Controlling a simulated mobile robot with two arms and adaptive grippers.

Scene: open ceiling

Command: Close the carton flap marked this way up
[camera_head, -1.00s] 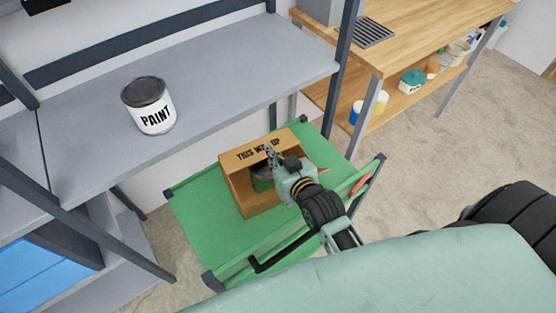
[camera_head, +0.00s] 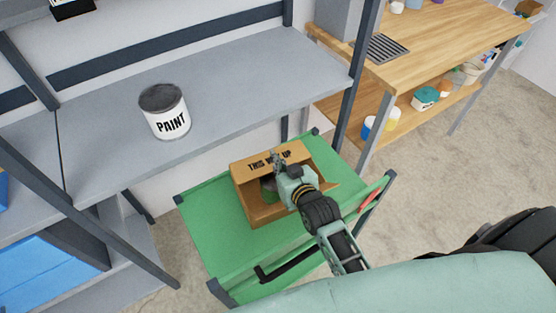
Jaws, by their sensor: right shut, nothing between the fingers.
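A brown cardboard carton (camera_head: 262,214) stands on a green cart (camera_head: 215,235). Its flap marked "THIS WAY UP" (camera_head: 255,172) stands raised along the far side, and the box is open towards me. A dark round item shows partly inside the carton. My right gripper (camera_head: 276,158) is shut and empty, with its fingertips at the flap's lettering, covering part of it. I cannot tell whether the fingers touch the flap. My right arm hides the right part of the carton. My left gripper is not in view.
A white paint can (camera_head: 171,122) stands on the grey shelf (camera_head: 240,85) behind the cart. A grey shelf post (camera_head: 358,75) rises near the cart's far corner. A wooden workbench (camera_head: 440,40) with several containers below stands at the right. The cart has a black handle (camera_head: 290,258).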

